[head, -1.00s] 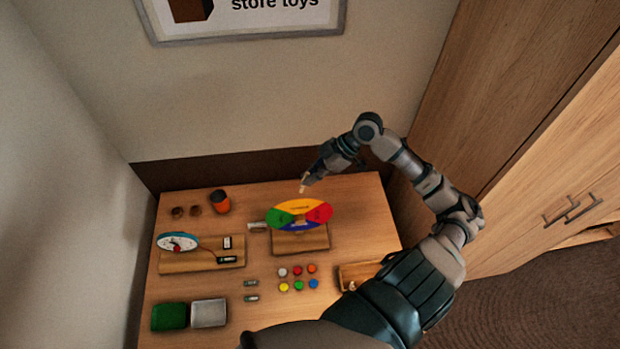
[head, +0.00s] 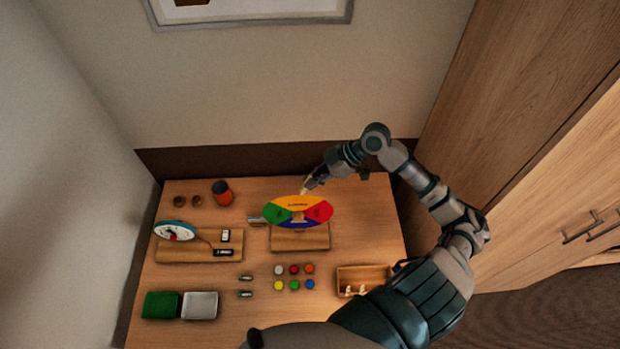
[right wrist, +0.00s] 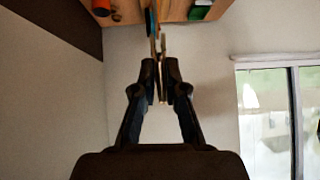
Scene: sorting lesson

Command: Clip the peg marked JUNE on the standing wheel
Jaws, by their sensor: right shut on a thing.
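The standing wheel (head: 298,223), with yellow, red, blue and green sections, stands on a wooden base (head: 312,241) at the back middle of the table. My right gripper (head: 310,184) is just above and behind the wheel's top yellow edge, shut on a small pale wooden peg (head: 303,190). In the right wrist view the gripper (right wrist: 161,75) pinches the thin peg (right wrist: 162,52), with the wheel (right wrist: 152,22) edge-on close to it. I cannot read the peg's mark or tell whether it touches the wheel. My left gripper is not in view.
A wooden tray (head: 374,270) with more pegs lies at the right. Colored discs (head: 294,270) lie in front of the wheel. A clock-like dial (head: 175,231) stands at the left. Green (head: 161,305) and grey (head: 200,305) trays are at the front left. An orange-dark cup (head: 222,193) is behind.

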